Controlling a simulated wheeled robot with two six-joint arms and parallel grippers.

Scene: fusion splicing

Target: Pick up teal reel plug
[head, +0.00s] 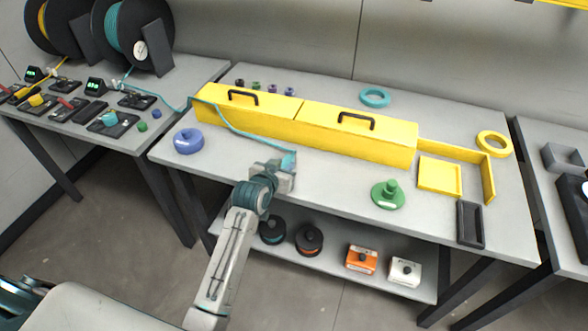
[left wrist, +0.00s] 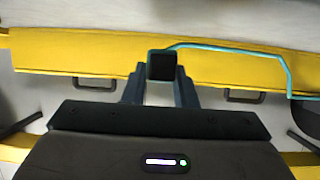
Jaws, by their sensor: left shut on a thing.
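The teal reel plug (head: 290,160) is at the end of a teal cable, in front of the yellow box on the middle table. My left gripper (head: 282,171) is shut on it, and the fingers hide part of it. In the left wrist view the plug (left wrist: 162,66) shows as a dark square end with a teal rim between the two fingers (left wrist: 160,90). The teal cable (head: 233,127) runs from the teal reel (head: 118,32) at the back left, over the yellow box to the plug. My right gripper is not in view.
The long yellow box (head: 300,125) with two black handles lies behind the gripper. A blue ring (head: 188,141) is at the left, a green spool-like piece (head: 388,195) at the right, and a yellow tray (head: 440,175) beyond it. The tabletop around the gripper is clear.

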